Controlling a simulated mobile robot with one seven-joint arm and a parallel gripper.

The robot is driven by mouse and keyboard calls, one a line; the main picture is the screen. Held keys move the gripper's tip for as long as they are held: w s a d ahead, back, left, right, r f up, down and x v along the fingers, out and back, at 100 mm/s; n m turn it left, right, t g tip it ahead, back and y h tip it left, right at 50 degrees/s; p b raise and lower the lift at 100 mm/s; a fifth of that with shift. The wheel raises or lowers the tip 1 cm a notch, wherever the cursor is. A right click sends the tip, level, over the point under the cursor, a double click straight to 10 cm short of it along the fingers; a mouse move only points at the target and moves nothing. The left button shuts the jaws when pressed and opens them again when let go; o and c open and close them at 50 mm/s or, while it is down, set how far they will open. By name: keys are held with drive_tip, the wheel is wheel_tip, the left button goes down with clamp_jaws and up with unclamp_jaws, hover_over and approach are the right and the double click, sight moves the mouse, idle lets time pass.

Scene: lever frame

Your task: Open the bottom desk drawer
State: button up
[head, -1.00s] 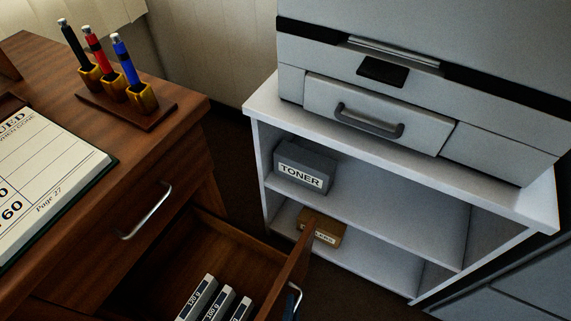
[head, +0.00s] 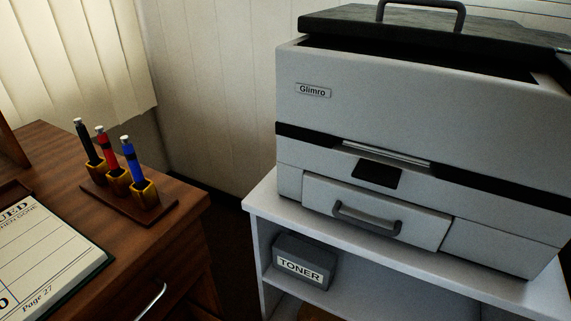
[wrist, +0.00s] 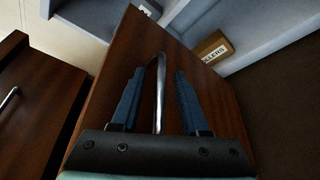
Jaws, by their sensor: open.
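In the wrist view, the brown wooden front of a pulled-out desk drawer (wrist: 215,105) fills the middle, with a long silver handle (wrist: 159,95) on it. My gripper (wrist: 155,76) is open, its blue fingers on either side of that handle, with gaps visible on both sides. The desk (head: 180,235) stands at the left of the head view. A closed upper drawer's silver handle (head: 151,301) shows at the lower edge there. The pulled-out drawer and my gripper are outside the head view.
A white shelf unit (head: 262,208) stands right of the desk, bearing a grey printer (head: 400,110) and holding a toner box (head: 304,262). A rollers box (wrist: 213,48) shows beyond the drawer.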

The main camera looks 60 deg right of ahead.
drive_tip(key=p+v, duration=0.2)
drive_tip(key=v, duration=0.9)
drive_tip(key=shift+a, duration=0.35)
drive_tip(key=shift+s+r, duration=0.1)
drive_tip(key=shift+r, duration=0.05)
